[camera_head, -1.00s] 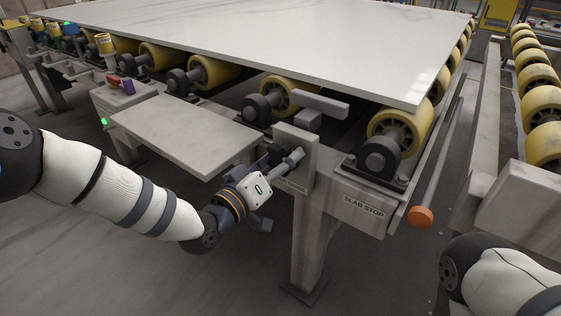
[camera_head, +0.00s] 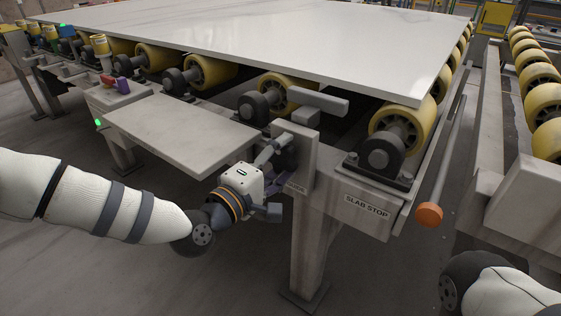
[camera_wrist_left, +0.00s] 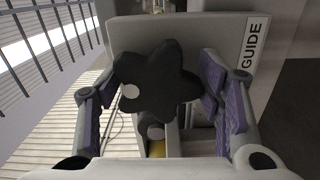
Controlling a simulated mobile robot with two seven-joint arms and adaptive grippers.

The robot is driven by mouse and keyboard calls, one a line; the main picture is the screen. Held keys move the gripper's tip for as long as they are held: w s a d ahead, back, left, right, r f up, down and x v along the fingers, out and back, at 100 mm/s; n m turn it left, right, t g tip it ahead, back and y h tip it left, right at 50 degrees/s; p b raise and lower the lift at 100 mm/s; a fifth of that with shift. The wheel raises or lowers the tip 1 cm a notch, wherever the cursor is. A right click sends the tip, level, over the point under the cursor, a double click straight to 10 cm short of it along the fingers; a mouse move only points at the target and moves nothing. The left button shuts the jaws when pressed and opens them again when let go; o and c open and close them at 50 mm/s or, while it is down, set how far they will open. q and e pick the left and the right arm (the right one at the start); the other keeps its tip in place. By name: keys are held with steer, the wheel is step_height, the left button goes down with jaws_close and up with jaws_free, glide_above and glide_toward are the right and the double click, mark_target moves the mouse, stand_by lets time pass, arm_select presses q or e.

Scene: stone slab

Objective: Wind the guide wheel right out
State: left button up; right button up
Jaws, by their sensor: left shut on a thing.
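The guide wheel (camera_wrist_left: 158,82) is a dark, lobed star knob with a pale round spot on one lobe. It sits in front of a grey plate with a GUIDE label (camera_wrist_left: 252,45). My left gripper (camera_wrist_left: 163,92) is shut on the wheel, with a purple-padded finger at each side. In the head view my left gripper (camera_head: 273,178) is at the left side of the upright guide bracket (camera_head: 303,158), below the slab's front edge, and mostly hides the wheel. My right gripper is out of view; only part of my right arm shows at the lower right.
A large pale slab (camera_head: 260,45) lies on yellow rollers (camera_head: 400,125). A flat grey shelf (camera_head: 180,130) juts out just left of my gripper. A grey block on an arm (camera_head: 318,101) tops the bracket. An orange-ended rod (camera_head: 429,214) and the SLAB STOP plate (camera_head: 367,205) are to the right.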

arm_select(q)
steer(key=shift+r+n, duration=0.25)
steer(key=shift+n, duration=0.45)
steer(key=o, duration=1.1)
steer(key=shift+f, duration=0.1)
steer(key=v, duration=1.2)
